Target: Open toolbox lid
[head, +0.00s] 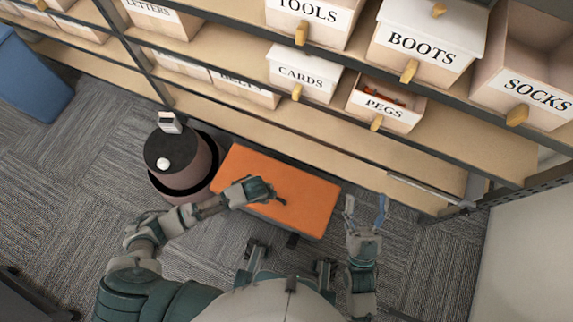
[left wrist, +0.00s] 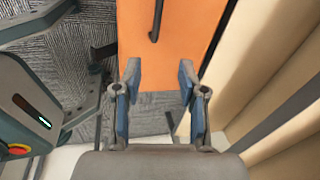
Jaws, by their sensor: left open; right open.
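The orange toolbox (head: 308,190) sits on the carpet below the shelves, and its flat orange lid looks shut. It also shows in the left wrist view (left wrist: 190,30), with a dark handle (left wrist: 156,18) on top. My left gripper (head: 266,190) is above the middle of the lid and hides part of it in the head view. In the left wrist view its blue-padded fingers (left wrist: 161,80) are apart with nothing between them, short of the handle. My right gripper (head: 365,210) is open and empty, to the right of the toolbox.
A shelf unit (head: 330,145) with labelled bins runs behind the toolbox. A blue bin (head: 30,85) is at far left. Carpet (head: 75,185) is clear on the left.

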